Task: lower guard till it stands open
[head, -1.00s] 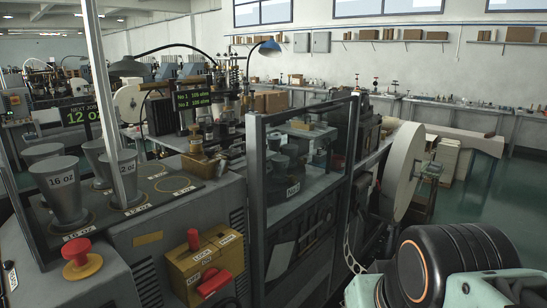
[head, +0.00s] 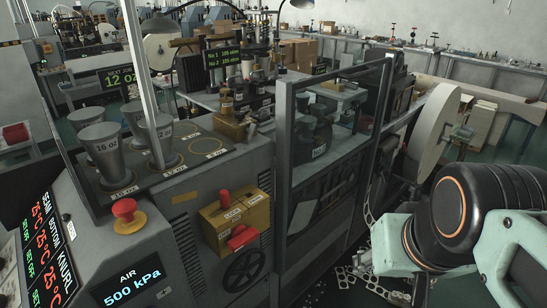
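The guard (head: 284,170) is a dark-framed clear panel in the middle of the head view. It stands upright in front of the cup machine, with its top edge high above the machine's bed. Machine parts show through its pane. My arm, with a black joint and pale green links, is at the lower right, apart from the guard.
A yellow lockout box (head: 235,222) with a red handle and a red stop button (head: 128,211) are left of the guard. Metal cup forms (head: 101,152) stand on the machine top. A large pale wheel (head: 433,133) is to the right. An air display (head: 130,285) reads 500 kPa.

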